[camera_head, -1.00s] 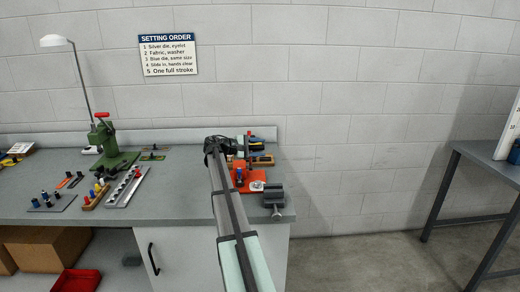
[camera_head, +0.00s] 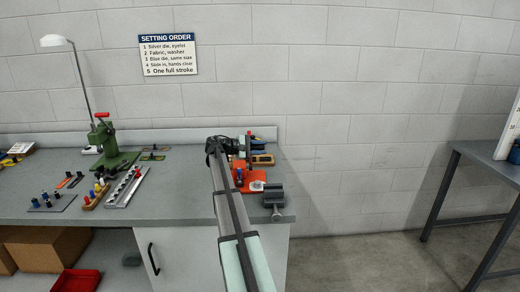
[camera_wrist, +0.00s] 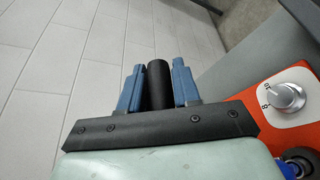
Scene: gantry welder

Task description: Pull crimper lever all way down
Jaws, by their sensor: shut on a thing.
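The crimper has an orange base (camera_head: 248,182) near the right end of the bench, partly hidden behind my arm. In the wrist view its orange panel (camera_wrist: 254,119) carries a silver dial (camera_wrist: 287,97) on a white plate. My gripper (camera_wrist: 157,88) has blue fingers on both sides of a black cylindrical lever grip (camera_wrist: 157,72) and is shut on it. The grip's end sticks out past the fingertips, over the floor in that view. The rest of the lever is hidden by my gripper and arm.
A dark vise (camera_head: 273,198) sits at the bench's front right corner, close to the orange base. A green press (camera_head: 108,145) with a red handle stands further left, with dies in racks (camera_head: 126,187) before it. Open floor (camera_head: 365,262) lies right of the bench.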

